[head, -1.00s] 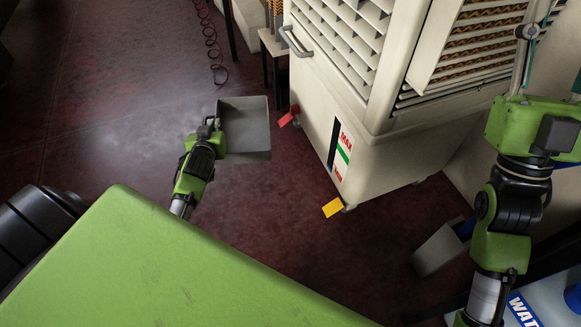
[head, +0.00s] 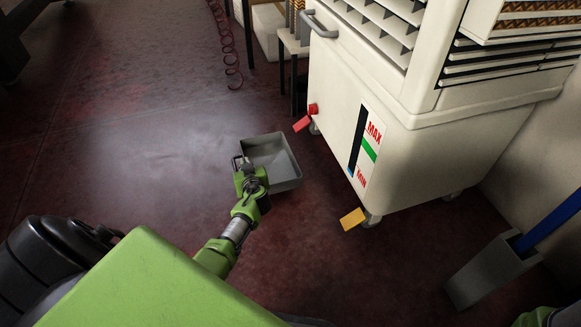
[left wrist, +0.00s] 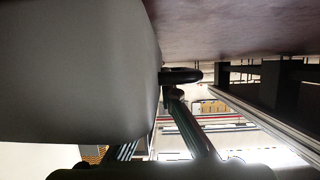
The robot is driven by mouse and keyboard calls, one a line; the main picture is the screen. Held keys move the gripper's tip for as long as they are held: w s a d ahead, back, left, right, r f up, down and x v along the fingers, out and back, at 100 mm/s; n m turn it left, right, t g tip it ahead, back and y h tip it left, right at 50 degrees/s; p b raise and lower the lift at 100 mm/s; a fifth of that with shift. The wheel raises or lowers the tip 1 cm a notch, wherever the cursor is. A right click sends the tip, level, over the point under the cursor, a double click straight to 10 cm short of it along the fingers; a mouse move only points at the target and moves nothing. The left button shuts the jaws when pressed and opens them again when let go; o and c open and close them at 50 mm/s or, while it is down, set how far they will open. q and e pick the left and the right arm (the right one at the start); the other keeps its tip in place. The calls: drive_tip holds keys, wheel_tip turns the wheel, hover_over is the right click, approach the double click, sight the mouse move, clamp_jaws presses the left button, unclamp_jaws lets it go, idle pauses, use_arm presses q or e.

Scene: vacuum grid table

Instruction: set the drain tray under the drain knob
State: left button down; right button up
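The grey drain tray (head: 285,172) is a shallow, open, empty box, low over the dark red floor, left of the white cooler. I cannot tell whether it touches the floor. My left gripper (head: 243,163) is shut on its left wall. In the left wrist view the tray (left wrist: 75,70) fills the left side, with a dark finger (left wrist: 182,76) against its edge. A small red knob (head: 313,109), seemingly the drain knob, is at the cooler's lower left edge, right of and beyond the tray, which is not beneath it. My right gripper is out of view.
The white cooler (head: 400,150) stands on casters with red (head: 302,124) and yellow (head: 352,219) tabs. A grey bin (head: 492,271) with a blue shaft stands at the lower right. A small table (head: 291,45) and a coiled red hose (head: 225,50) are behind. Floor left of the tray is clear.

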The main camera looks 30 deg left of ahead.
sight(281, 158)
use_arm(q)
drive_tip(key=w+d+b, duration=0.2)
drive_tip(key=w, duration=0.1)
drive_tip(key=w+d+b, duration=0.1)
drive_tip(key=w+d, duration=0.2)
drive_tip(key=w+d+b, duration=0.2)
drive_tip(key=w+d, duration=0.1)
drive_tip(key=shift+w+d+f+b, duration=0.1)
drive_tip(key=shift+w+f+b, duration=0.05)
drive_tip(key=shift+w+b, duration=0.25)
drive_tip(key=shift+w+d, duration=0.3)
drive_tip(key=shift+w, duration=0.05)
wheel_tip(281, 158, down, 3)
drive_tip(key=b, duration=0.3)
drive_tip(key=shift+f, duration=0.15)
drive_tip(key=c, duration=2.3)
unclamp_jaws()
drive_tip(key=shift+s, duration=0.15)
